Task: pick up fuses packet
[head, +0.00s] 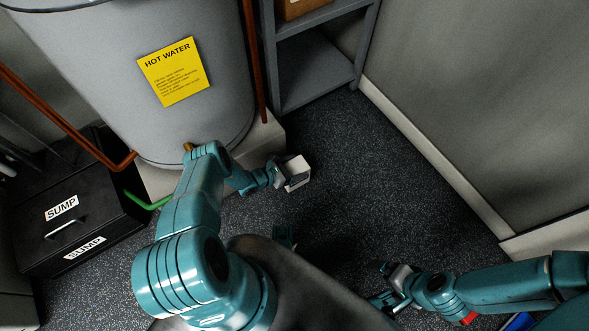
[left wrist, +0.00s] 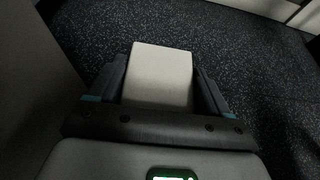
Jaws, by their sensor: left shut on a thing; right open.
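A small white packet (head: 297,168) is held in my left gripper (head: 284,176), in front of the water tank's plinth. In the left wrist view the packet (left wrist: 160,75) sits between the two dark fingers (left wrist: 160,95), which are shut on its sides. Its visible face there is plain and pale, and I cannot read any label. The gap between the packet and the floor is hard to judge. My right gripper (head: 391,284) is open and empty at the lower right, over the dark floor.
A grey tank (head: 110,60) with a yellow hot water sign stands on a pale plinth (head: 270,135). A black sump box (head: 70,215) is at the left. A grey shelf (head: 318,75) stands behind. Speckled floor (head: 400,190) is clear up to the right wall (head: 500,110).

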